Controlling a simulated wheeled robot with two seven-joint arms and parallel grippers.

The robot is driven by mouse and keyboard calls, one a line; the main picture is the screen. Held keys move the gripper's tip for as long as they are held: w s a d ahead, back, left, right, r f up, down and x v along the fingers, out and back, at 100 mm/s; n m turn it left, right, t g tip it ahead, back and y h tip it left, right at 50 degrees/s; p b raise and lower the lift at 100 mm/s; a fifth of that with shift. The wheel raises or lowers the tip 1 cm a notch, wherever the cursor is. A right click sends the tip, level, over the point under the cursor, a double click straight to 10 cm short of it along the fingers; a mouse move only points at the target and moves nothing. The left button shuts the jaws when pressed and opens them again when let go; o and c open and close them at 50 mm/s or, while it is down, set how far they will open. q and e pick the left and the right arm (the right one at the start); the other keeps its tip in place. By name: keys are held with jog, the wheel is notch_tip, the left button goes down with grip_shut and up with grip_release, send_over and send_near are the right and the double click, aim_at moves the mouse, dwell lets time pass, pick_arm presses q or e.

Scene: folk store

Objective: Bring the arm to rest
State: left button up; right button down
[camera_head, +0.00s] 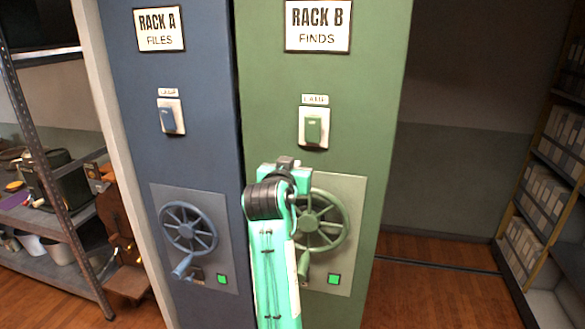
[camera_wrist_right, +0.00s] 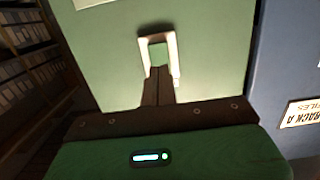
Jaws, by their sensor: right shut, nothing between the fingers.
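My right arm reaches up from the bottom of the head view in front of the green Rack B cabinet (camera_head: 375,60). My right gripper (camera_head: 287,161) is at its upper end, just below and left of the green lamp switch (camera_head: 313,128) in its pale frame. In the right wrist view, which is upside down, the dark fingers of my right gripper (camera_wrist_right: 158,70) are shut with nothing between them. They point at the lamp switch (camera_wrist_right: 158,52); I cannot tell whether they touch it. My left gripper is not in view.
Rack B's handwheel (camera_head: 335,215) is partly hidden behind my arm. The blue Rack A (camera_head: 205,100) adjoins it on the left, with its own switch and handwheel (camera_head: 188,228). Cluttered shelves (camera_head: 60,255) stand at far left. Open floor (camera_head: 440,295) lies at right, before box shelves.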

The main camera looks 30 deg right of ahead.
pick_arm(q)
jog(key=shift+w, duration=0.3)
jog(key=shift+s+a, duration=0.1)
